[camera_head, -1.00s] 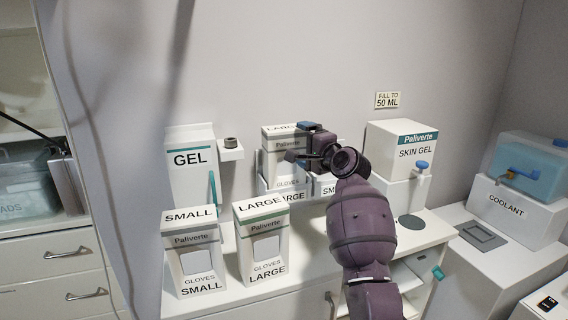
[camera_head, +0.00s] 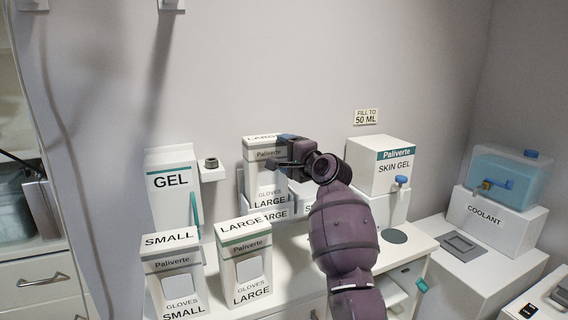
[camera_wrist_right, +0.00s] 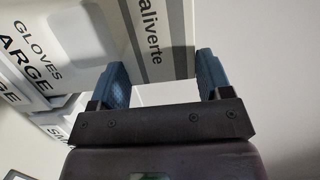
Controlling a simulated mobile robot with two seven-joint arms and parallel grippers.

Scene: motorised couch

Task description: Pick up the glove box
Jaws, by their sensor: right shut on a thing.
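A white LARGE glove box (camera_head: 262,172) with a grey Paliverte band stands upright at the back, at a holder (camera_head: 282,212) labelled LARGE. My right gripper (camera_head: 279,161) reaches it from the right and is shut on its upper part. In the right wrist view, the blue fingers (camera_wrist_right: 162,78) of my right gripper sit on either side of the glove box (camera_wrist_right: 130,35). The arm hides part of the holder's right side. My left gripper is not in view.
Front SMALL (camera_head: 175,278) and LARGE (camera_head: 246,266) glove dispensers stand left of my arm. A GEL dispenser (camera_head: 172,198) is behind them. A SKIN GEL dispenser (camera_head: 385,170) is to the right, with a COOLANT unit (camera_head: 500,215) farther right. The wall is close behind.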

